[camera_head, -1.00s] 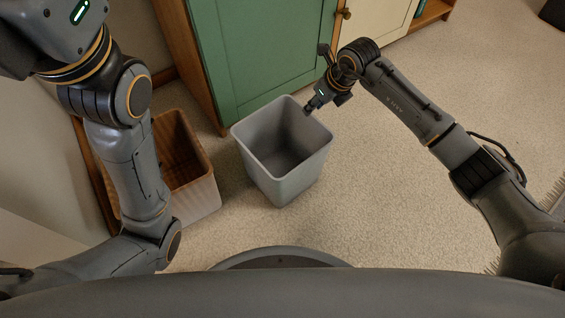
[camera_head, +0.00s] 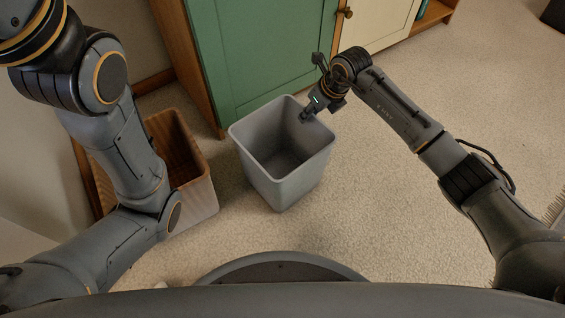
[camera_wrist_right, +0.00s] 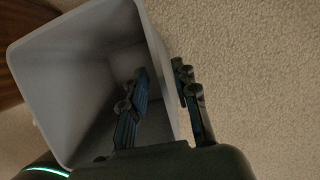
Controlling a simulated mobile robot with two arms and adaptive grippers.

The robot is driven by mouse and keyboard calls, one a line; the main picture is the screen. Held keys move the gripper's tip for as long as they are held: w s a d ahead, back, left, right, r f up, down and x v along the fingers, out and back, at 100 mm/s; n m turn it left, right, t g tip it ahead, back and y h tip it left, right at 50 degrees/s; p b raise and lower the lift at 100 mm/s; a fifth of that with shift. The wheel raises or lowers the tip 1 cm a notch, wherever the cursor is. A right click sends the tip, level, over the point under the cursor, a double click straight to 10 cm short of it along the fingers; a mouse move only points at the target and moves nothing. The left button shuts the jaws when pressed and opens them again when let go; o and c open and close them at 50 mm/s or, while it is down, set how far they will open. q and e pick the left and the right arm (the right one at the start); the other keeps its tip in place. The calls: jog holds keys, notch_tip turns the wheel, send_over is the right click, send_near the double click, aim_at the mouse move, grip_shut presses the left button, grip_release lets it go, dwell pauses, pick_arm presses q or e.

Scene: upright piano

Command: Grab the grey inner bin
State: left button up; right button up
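The grey inner bin (camera_head: 284,185) stands upright and empty on the carpet, in the middle of the head view. It also fills the left half of the right wrist view (camera_wrist_right: 60,75). My right gripper (camera_head: 305,116) is at the bin's right rim. In the right wrist view my right gripper (camera_wrist_right: 161,72) has one finger inside the bin and the other outside, with the wall between them. The fingers stand apart and do not appear closed on the wall. My left arm enters at the left, and its gripper is out of view.
A wood-lined bin (camera_head: 199,196) with a pale outside stands left of the grey bin, partly hidden by my left arm. A green cabinet door (camera_head: 262,55) and a cream door (camera_head: 380,22) are behind. Carpet to the right is clear.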

jog(key=shift+f, duration=0.2)
grip_shut()
jog(key=shift+r, duration=0.15)
dwell(0.4)
